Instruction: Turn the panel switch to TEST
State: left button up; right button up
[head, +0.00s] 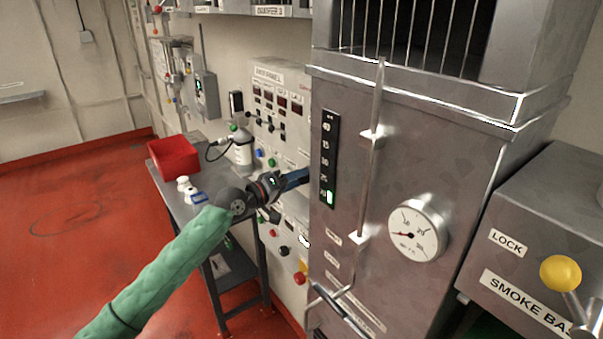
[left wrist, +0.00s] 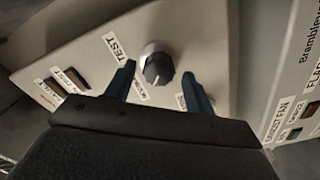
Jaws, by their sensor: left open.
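The panel switch is a round dark knob with a pale metal rim (left wrist: 157,67) on a light panel in the left wrist view. The TEST label (left wrist: 115,46) is at its upper left. Two smaller labels beside it are partly hidden by my fingers, and I cannot clearly tell where the knob points. My left gripper (left wrist: 159,70) is open, its blue fingertips on either side of the knob; I cannot tell if they touch it. In the head view my left gripper (head: 294,180) reaches the control panel (head: 286,152), and the switch is hidden. My right gripper is not in view.
A tall metal cabinet (head: 440,150) with a gauge and a vertical rod stands close to the right of my left gripper. A metal table (head: 205,180) with a red bin (head: 173,155) and a white flask-like container (head: 243,150) is at the left. Red floor is open further left.

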pick_arm(q)
jog(key=shift+p+x, duration=0.35)
jog(key=shift+x, duration=0.8)
jog(key=shift+s, duration=0.1)
jog(key=c, duration=1)
jog(key=shift+o, duration=0.2)
